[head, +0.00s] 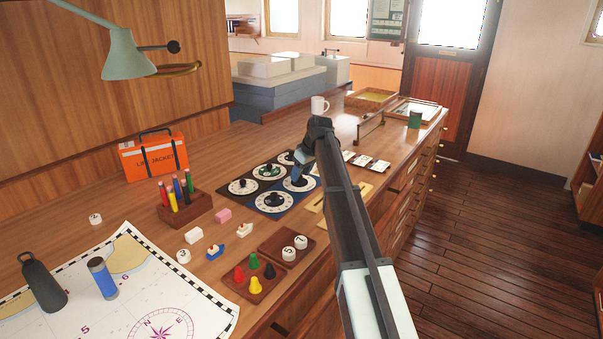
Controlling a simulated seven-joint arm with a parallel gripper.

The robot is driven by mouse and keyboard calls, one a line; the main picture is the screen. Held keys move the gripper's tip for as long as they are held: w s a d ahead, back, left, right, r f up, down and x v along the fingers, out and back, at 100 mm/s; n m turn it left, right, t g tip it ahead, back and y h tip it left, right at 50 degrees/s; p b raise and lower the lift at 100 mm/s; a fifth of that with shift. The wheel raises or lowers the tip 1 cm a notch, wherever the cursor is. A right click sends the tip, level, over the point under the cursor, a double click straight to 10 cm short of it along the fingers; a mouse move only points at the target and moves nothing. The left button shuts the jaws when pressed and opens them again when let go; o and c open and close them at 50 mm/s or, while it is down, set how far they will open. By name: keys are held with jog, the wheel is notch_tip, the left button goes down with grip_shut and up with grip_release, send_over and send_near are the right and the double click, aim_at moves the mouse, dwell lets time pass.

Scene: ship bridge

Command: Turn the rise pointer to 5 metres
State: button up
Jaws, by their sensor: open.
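Round white dials with dark knobs sit in two rows on a dark panel and a blue panel (257,207) on the wooden counter. One dial (272,203) is at the near end of the blue panel. Another dial (299,187) is farther along it, directly under my gripper. My gripper (298,179) points down at this dial's knob and hides part of it. The jaws are open; I cannot tell whether they touch the knob. The dial labels and pointer readings are too small to read, so I cannot tell which one is the rise pointer.
Black-panel dials (243,187) lie left of the blue panel. White cards (362,160) and a yellow plate lie to the right. A pen holder (185,212), a peg block (252,284) and small toy boats are nearer. A white mug (320,105) stands behind.

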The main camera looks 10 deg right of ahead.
jog(key=shift+c, duration=0.4)
grip_shut()
dwell(0.4)
jog(key=m, duration=0.1)
jog(key=m+h, duration=0.1)
jog(key=m, duration=0.1)
jog(key=shift+s+a+m+t, duration=0.1)
jog(key=shift+a+m+t, duration=0.1)
jog(key=shift+m+t, duration=0.15)
jog(key=shift+a+m+h, duration=0.15)
jog(key=shift+m+h, duration=0.75)
jog(key=shift+m, duration=1.05)
jog(key=shift+o, duration=0.4)
grip_release()
